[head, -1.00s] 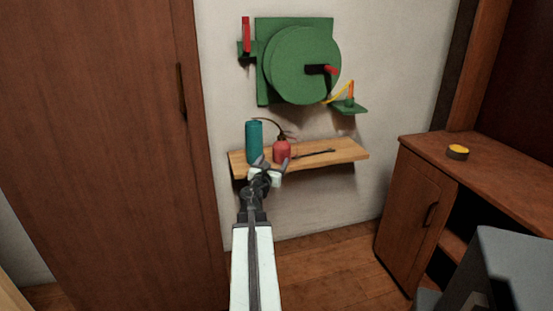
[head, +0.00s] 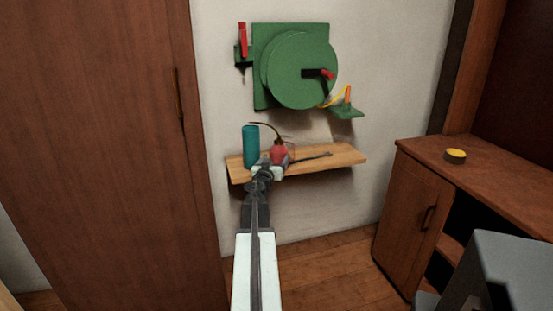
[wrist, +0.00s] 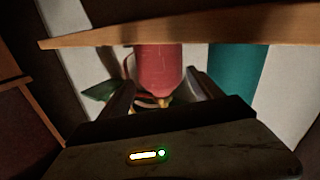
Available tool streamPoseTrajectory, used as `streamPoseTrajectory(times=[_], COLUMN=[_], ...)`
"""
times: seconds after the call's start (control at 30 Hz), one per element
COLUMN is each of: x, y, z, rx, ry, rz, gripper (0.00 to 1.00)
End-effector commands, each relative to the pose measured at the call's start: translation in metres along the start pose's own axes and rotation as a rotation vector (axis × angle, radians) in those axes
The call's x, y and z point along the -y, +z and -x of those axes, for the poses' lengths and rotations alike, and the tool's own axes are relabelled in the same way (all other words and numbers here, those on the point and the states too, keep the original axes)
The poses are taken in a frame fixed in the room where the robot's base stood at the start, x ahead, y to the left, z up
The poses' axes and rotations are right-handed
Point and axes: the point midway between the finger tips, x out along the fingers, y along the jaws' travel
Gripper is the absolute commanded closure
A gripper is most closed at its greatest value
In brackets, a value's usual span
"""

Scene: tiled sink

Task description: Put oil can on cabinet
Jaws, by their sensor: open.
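The oil can (head: 278,154), red with a thin dark curved spout, stands on a wooden wall shelf (head: 340,155). My gripper (head: 269,164) is open at the shelf's front, right at the can, and partly hides its lower part. In the wrist view, which looks upside down, the red can (wrist: 158,68) lies between the two spread fingers of my gripper (wrist: 163,92). I cannot tell whether either finger touches it. The brown wooden cabinet (head: 480,180) stands at the right, with bare room on its top.
A teal cylinder (head: 250,147) stands close left of the can, and also shows in the wrist view (wrist: 232,72). A thin dark tool (head: 312,156) lies right of the can. A green wall-mounted reel (head: 300,65) hangs above. A yellow-topped round item (head: 455,156) sits on the cabinet.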

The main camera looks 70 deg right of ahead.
Motion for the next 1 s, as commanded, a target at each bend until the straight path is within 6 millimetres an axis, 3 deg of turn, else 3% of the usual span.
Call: streamPoseTrajectory(times=[0.27,0.47,0.63,0.9,1.0], x=[0.001,0.001,0.0,-0.001,-0.001], y=[0.003,0.002,0.001,-0.002,-0.002], z=[-0.004,-0.028,-0.033,-0.077,-0.082], rx=[0.0,0.0,0.0,0.0,0.0], ry=[0.0,0.001,0.0,0.0,-0.001], rz=[-0.121,-0.119,-0.118,-0.118,-0.117], gripper=[0.26,0.26,0.26,0.26,0.26])
